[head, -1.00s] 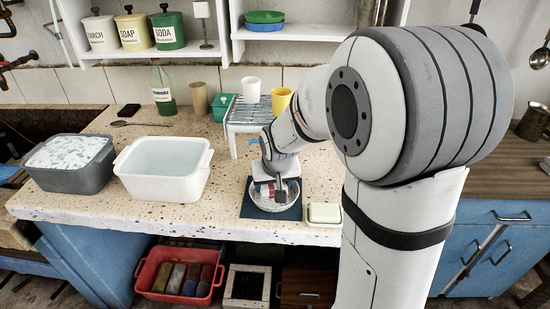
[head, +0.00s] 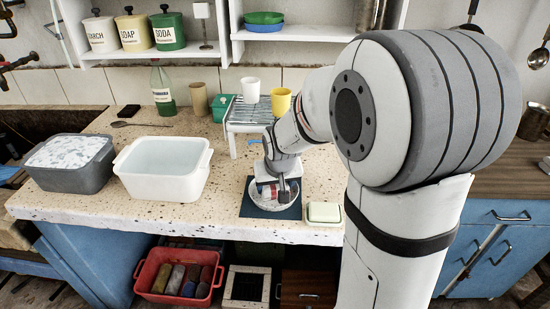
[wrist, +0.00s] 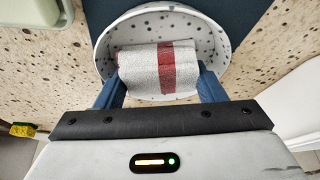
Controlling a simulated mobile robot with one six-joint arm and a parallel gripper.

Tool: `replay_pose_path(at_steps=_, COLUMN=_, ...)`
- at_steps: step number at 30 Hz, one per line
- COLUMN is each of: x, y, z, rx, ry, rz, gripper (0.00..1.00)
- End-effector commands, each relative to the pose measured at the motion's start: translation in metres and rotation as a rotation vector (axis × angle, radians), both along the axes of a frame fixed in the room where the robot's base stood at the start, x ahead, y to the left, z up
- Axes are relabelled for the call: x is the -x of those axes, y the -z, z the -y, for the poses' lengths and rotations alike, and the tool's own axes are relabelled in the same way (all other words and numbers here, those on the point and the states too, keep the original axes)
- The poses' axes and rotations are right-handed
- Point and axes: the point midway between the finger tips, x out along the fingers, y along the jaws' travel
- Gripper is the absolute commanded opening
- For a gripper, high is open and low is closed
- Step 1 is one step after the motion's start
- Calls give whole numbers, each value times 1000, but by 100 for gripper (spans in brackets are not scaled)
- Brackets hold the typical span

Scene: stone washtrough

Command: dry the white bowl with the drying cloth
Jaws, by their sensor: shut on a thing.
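The white bowl (head: 285,201) stands upright on a dark blue mat (head: 252,210) near the worktop's front edge. In the wrist view the bowl (wrist: 224,42) is white inside, with grey spots that look like water drops. The drying cloth (wrist: 140,68) is a grey-white roll with a red band, between the blue fingers of my gripper (wrist: 160,92). My gripper (head: 277,190) is shut on the cloth and holds it in the bowl's opening. Whether the cloth touches the inner wall is hard to tell. The cloth and fingers hide part of the bowl.
A soap dish (head: 324,212) sits close right of the mat. A rack (head: 240,122) with a white cup (head: 251,90) and a yellow cup (head: 281,99) stands behind. A white basin (head: 165,187) and a grey suds-filled tub (head: 70,182) stand left.

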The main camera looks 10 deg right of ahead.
Motion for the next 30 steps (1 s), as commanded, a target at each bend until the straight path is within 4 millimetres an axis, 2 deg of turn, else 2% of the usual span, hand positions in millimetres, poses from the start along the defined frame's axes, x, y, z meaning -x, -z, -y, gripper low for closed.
replay_pose_path(at_steps=5, x=-3, y=1, z=0, rx=1, ry=8, rz=-1, gripper=42)
replay_pose_path(at_steps=10, x=-1, y=3, z=-8, rx=0, ry=14, rz=-2, gripper=42)
replay_pose_path(at_steps=19, x=0, y=0, z=2, rx=0, ry=5, rz=-1, gripper=42)
replay_pose_path(at_steps=24, x=-3, y=1, z=1, rx=1, ry=10, rz=-2, gripper=42)
replay_pose_path(at_steps=27, x=-3, y=-11, z=1, rx=0, ry=10, rz=1, gripper=42)
replay_pose_path(at_steps=29, x=-3, y=-26, z=1, rx=0, ry=11, rz=5, gripper=42)
replay_pose_path(at_steps=30, x=-2, y=-26, z=1, rx=0, ry=11, rz=0, gripper=42)
